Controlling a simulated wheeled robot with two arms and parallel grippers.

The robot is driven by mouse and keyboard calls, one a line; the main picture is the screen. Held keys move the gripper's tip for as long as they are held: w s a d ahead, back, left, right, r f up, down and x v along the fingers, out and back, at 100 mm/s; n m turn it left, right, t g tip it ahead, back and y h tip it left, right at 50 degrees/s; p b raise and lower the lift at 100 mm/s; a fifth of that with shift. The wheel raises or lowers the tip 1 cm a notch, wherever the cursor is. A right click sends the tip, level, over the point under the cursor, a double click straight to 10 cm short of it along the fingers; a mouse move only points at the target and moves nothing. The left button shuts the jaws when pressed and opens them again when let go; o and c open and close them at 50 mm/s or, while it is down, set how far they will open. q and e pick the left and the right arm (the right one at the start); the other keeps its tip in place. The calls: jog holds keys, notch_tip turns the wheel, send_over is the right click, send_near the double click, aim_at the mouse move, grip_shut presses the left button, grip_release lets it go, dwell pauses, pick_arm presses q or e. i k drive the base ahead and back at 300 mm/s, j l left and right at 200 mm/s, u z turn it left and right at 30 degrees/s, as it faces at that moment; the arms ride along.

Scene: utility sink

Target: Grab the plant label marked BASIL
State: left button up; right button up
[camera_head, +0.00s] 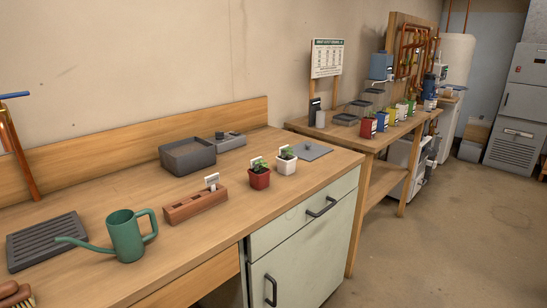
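Several small white labels stand on the wooden counter, and their lettering is too small to read, so I cannot tell which says BASIL. One label (212,178) stands in a reddish-brown wooden block (195,206). Another label (255,162) is at a small red pot (259,180) with a green plant. A third label (286,150) is at a small white pot (286,166) with a green plant. Neither of my grippers is in view.
A green watering can (126,238) and a dark slatted tray (47,240) are at the left. A grey bin (187,158) and a flat grey plate (306,151) are behind. A brush (15,294) is at lower left. A second bench (345,134) holds coloured pots. Open floor (460,225) lies right.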

aim_at(252, 163)
jog(key=i+l+u, duration=0.25)
jog(key=i+l, duration=0.25)
jog(key=l, duration=0.25)
jog(key=i+l+u, duration=0.15)
jog(key=l, duration=0.25)
jog(key=i+l+u, duration=0.1)
jog(key=i+l, duration=0.2)
jog(key=l, duration=0.15)
